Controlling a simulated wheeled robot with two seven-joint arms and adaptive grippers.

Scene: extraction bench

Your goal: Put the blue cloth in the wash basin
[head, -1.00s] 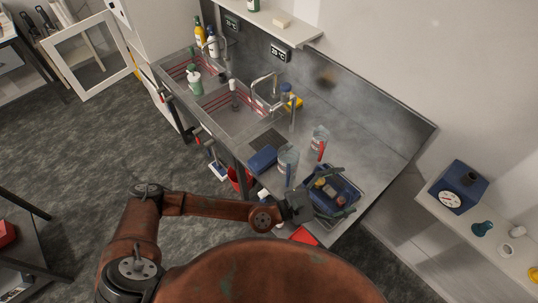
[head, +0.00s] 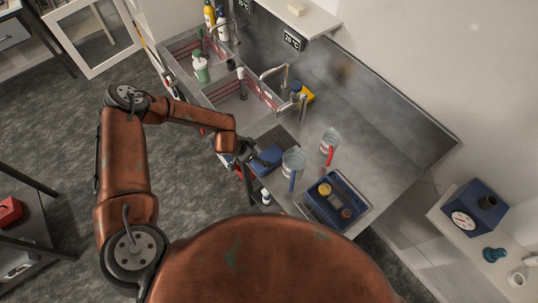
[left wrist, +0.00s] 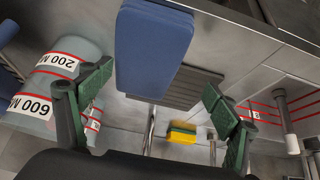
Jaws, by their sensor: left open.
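The folded blue cloth (head: 268,159) lies on the steel bench near its front edge. In the left wrist view the cloth (left wrist: 154,48) is ahead of the fingers, in line with the gap between them. My left gripper (left wrist: 157,82) is open and empty, with green finger pads. In the head view the left gripper (head: 243,150) is at the cloth's left end, partly hidden by its arm; I cannot tell if it touches. Two sunken basins with red stripes lie beyond: a nearer basin (head: 262,108) and a farther basin (head: 178,60). Which is the wash basin is not marked.
A jug with a blue handle (head: 293,163) stands close beside the cloth. A red-handled jug (head: 329,147) and a blue tray (head: 357,198) are to the right. A tap (head: 275,72), a yellow sponge (head: 308,95) and a dark ribbed mat (head: 277,138) are near the basin.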

